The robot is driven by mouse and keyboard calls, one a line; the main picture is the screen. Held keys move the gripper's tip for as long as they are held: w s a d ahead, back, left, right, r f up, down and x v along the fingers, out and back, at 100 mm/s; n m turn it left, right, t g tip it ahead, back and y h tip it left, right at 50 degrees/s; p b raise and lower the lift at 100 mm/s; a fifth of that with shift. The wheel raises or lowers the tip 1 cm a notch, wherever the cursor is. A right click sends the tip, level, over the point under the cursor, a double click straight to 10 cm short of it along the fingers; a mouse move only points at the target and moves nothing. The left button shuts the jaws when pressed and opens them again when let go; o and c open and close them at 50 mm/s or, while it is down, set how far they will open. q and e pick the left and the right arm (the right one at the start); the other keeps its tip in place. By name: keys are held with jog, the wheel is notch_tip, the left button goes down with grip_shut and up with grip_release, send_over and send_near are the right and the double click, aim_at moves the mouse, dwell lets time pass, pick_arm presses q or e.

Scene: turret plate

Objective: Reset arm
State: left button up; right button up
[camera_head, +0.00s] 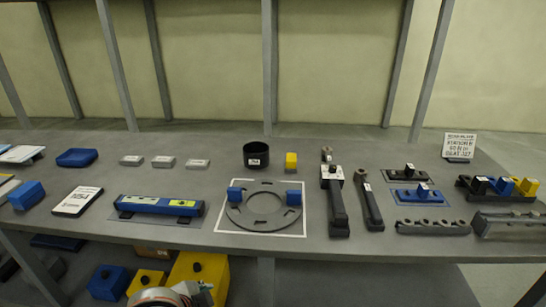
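The grey round turret plate (262,209) lies flat on a white-outlined square on the bench. At the bottom edge, left of centre, a metallic part with a copper-coloured band, which looks like my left gripper (200,292), is cut off by the frame. It is below the bench front and apart from the plate. Its fingers are too unclear to read. My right gripper is not in view.
Yellow and blue boxes (108,282) sit on the lower shelf.

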pick_arm(q)
jog(key=s+a+f+n+y, duration=0.1)
jog(key=s+a+n+y, duration=0.2)
jog(key=s+a, duration=0.55)
jog(key=s+a+n+y, duration=0.3)
jog(key=s+a, duration=0.1)
jog(key=a, duration=0.9)
jog(key=d+f+n+t+h, duration=0.3)
jog(key=d+f+h, duration=0.3)
jog(key=d+f, duration=0.8)
notch_tip(320, 180, down, 2)
jog(key=shift+w+f+t, duration=0.1)
jog(key=shift+w+t, duration=0.2)
jog(key=shift+d, duration=0.1)
